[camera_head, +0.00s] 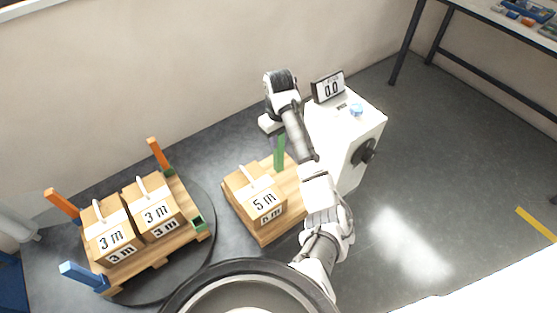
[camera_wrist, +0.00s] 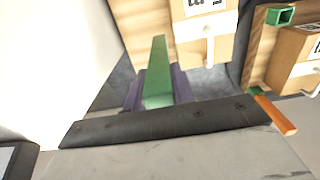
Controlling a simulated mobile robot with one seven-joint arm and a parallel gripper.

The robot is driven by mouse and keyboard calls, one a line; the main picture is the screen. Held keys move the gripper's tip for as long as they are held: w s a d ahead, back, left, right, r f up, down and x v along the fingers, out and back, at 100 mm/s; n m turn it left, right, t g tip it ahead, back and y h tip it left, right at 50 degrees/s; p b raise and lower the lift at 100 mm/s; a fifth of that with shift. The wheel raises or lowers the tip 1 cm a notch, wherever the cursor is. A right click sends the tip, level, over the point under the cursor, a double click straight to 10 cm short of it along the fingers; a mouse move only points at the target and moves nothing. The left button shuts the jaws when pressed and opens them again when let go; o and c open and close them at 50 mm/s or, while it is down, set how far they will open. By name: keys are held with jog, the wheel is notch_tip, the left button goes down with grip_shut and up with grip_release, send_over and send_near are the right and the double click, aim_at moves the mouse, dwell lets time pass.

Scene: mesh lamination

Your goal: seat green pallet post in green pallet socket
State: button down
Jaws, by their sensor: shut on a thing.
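The green pallet post (camera_wrist: 158,70) stands out from between the purple fingers of my gripper (camera_wrist: 156,92) in the wrist view. The gripper is shut on it. In the head view the green post (camera_head: 280,155) shows above the right-hand pallet, beside my forearm; its lower end is hard to make out. The green pallet socket (camera_head: 197,222) is at the right corner of the left-hand pallet (camera_head: 190,206), apart from the post. It also shows as a square opening at the top right of the wrist view (camera_wrist: 280,16). My fingertips are not clear in the head view.
The left-hand pallet carries two 3 m boxes (camera_head: 155,208), orange posts (camera_head: 157,154) and a blue post (camera_head: 85,275), on a dark round plate. A 5 m box (camera_head: 257,198) sits on the other pallet (camera_head: 270,234). A white cabinet (camera_head: 345,130) with a display stands right.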

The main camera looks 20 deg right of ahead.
aim_at(279, 159)
notch_tip(279, 159, down, 6)
jog(key=shift+f+p, duration=0.1)
jog(key=shift+p, duration=0.2)
jog(key=shift+f+p, duration=0.45)
jog(key=shift+f, duration=1.7)
jog(key=shift+f, duration=0.2)
jog(key=c, duration=1.2)
grip_release()
jog(key=shift+o, duration=0.2)
jog(key=shift+r, duration=0.1)
notch_tip(279, 159, up, 12)
jog(key=shift+r, duration=0.15)
